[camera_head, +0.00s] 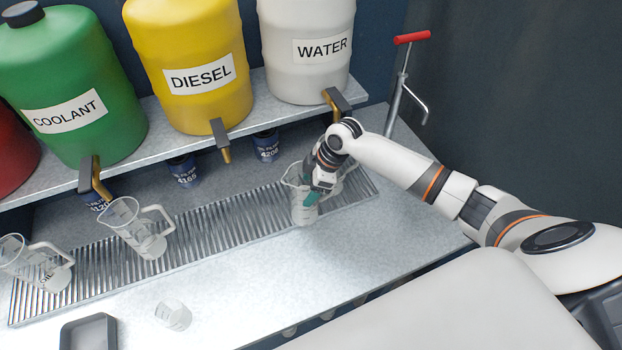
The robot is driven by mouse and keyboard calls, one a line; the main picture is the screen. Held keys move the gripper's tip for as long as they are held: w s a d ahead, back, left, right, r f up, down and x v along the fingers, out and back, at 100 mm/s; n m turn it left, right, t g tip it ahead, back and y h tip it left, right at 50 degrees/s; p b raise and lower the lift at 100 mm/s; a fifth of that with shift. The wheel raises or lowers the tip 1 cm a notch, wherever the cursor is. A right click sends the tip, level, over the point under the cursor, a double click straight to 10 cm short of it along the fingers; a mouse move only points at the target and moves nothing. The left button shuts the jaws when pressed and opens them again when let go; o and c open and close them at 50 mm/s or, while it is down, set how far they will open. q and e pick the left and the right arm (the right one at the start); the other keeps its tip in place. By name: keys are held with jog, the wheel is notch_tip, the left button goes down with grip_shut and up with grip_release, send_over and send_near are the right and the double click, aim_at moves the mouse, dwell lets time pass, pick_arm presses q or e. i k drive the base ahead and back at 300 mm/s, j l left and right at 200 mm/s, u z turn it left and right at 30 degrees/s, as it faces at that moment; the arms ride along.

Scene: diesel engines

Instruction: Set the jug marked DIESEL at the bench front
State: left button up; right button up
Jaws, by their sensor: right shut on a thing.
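Several clear measuring jugs stand along the bench; no DIESEL marking can be read on any of them from here. My right gripper (313,190) is shut on the rightmost clear jug (302,212), at its right side. That jug is upright at the front edge of the grate, right of the DIESEL tap. The gripper hides part of it, and whether it touches the bench is unclear. Another jug (138,232) stands on the grate at centre left. A third jug (38,265) at far left bears a small dark mark. My left gripper is not in view.
A shelf (222,138) behind holds the yellow DIESEL drum (190,105), green COOLANT drum (70,60) and white WATER drum (305,80), with taps overhanging the slatted grate (215,220). A small beaker (173,315) and grey tray (88,333) are in front.

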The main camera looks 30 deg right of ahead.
aim_at(325, 254)
jog(key=k+l, duration=0.1)
jog(key=l, duration=0.25)
jog(key=k+l, duration=0.1)
jog(key=l, duration=0.25)
jog(key=k+l+u, duration=0.1)
jog(key=l, duration=0.25)
jog(key=k+l, duration=0.1)
jog(key=l, duration=0.25)
jog(key=l+u, duration=0.15)
jog(key=u, duration=0.3)
jog(key=l+u, duration=0.15)
jog(key=u, duration=0.3)
jog(key=i+l, duration=0.05)
